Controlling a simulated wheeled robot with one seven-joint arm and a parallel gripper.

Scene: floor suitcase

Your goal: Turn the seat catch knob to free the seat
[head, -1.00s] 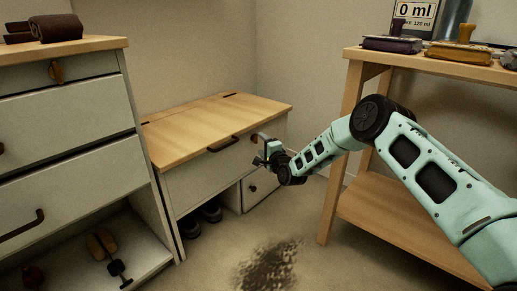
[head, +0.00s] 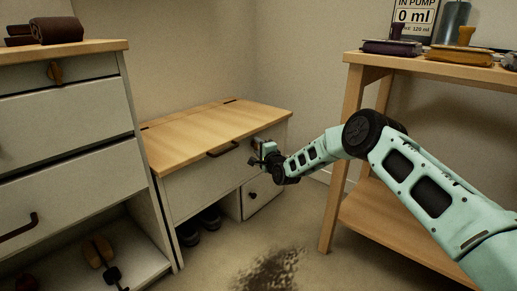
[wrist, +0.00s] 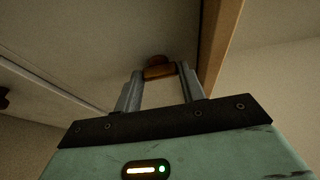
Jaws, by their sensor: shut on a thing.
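The seat catch knob (wrist: 158,70) is a small brown wooden piece on the pale front of the bench. In the wrist view it sits between the tips of my gripper (wrist: 160,77), which is shut on it. In the head view my gripper (head: 259,158) is at the right part of the bench front, just under the lid's edge, and mostly hides the knob. The seat (head: 205,131) is a light wooden lid with a dark handle (head: 223,149) on its front edge. It lies flat and closed.
A drawer cabinet (head: 70,130) stands at the left, with shoes (head: 199,226) under the bench beside it. A small door with a round knob (head: 253,194) is below my gripper. A wooden shelf (head: 352,150) stands at the right. A dark stain marks the open floor.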

